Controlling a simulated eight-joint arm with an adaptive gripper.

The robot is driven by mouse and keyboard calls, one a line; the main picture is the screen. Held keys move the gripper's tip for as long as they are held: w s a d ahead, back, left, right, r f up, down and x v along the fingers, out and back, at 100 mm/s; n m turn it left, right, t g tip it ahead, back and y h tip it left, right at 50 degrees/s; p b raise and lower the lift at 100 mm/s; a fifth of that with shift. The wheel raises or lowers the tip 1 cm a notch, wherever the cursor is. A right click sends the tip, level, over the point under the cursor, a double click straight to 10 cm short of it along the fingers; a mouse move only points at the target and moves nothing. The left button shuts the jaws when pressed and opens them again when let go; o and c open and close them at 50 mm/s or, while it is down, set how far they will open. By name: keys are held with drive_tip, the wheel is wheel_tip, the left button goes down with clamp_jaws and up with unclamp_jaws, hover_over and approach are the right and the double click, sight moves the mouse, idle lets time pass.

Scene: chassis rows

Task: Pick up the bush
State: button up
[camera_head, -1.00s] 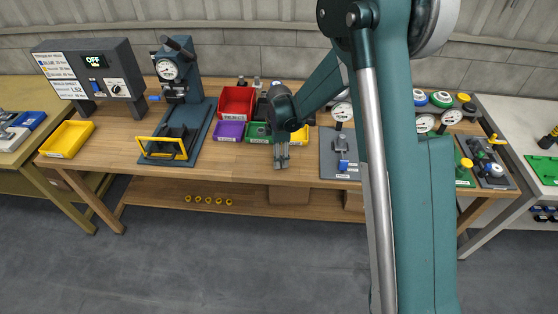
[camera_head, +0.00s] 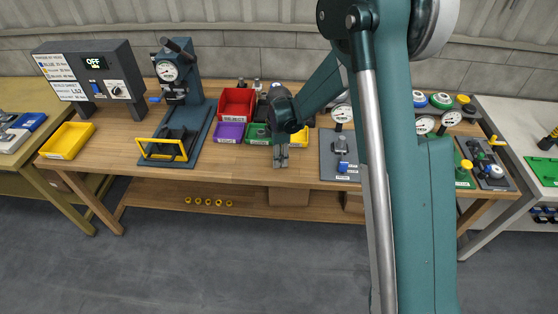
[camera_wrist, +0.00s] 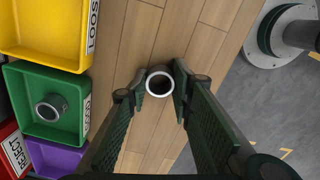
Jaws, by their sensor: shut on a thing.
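The bush (camera_wrist: 159,84) is a small grey metal ring-shaped cylinder, seen from above in the wrist view with its hole facing the camera. My gripper (camera_wrist: 158,93) has its two fingertips closed against either side of it. In the head view my gripper (camera_head: 281,163) points down over the front part of the wooden bench (camera_head: 240,170), in front of the bins; the bush cannot be made out there. Whether the bush still touches the bench top is unclear.
Left in the wrist view are a yellow bin (camera_wrist: 45,30), a green bin (camera_wrist: 28,96) holding another ring-shaped part (camera_wrist: 52,108), a purple bin (camera_wrist: 58,157) and a red bin (camera_wrist: 10,150). A press (camera_head: 177,110) stands left; a dial-gauge fixture (camera_head: 341,150) stands right.

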wheel_tip(320, 180, up, 10)
drive_tip(key=p, duration=0.1)
idle(0.6)
idle(0.6)
drive_tip(key=w+d+r+p, duration=0.1)
drive_tip(key=w+d+p, duration=0.1)
drive_tip(key=d, duration=0.6)
drive_tip(key=w+d+r+p, duration=0.1)
drive_tip(key=w+d+p, duration=0.2)
drive_tip(key=d, duration=0.6)
drive_tip(key=w+d+r+p, duration=0.2)
drive_tip(key=w+d+p, duration=0.1)
drive_tip(key=d, duration=0.6)
drive_tip(key=shift+w+d, duration=0.15)
drive_tip(key=shift+w, duration=0.7)
drive_tip(key=shift+f+b, duration=0.6)
drive_tip(key=shift+f, duration=1.7)
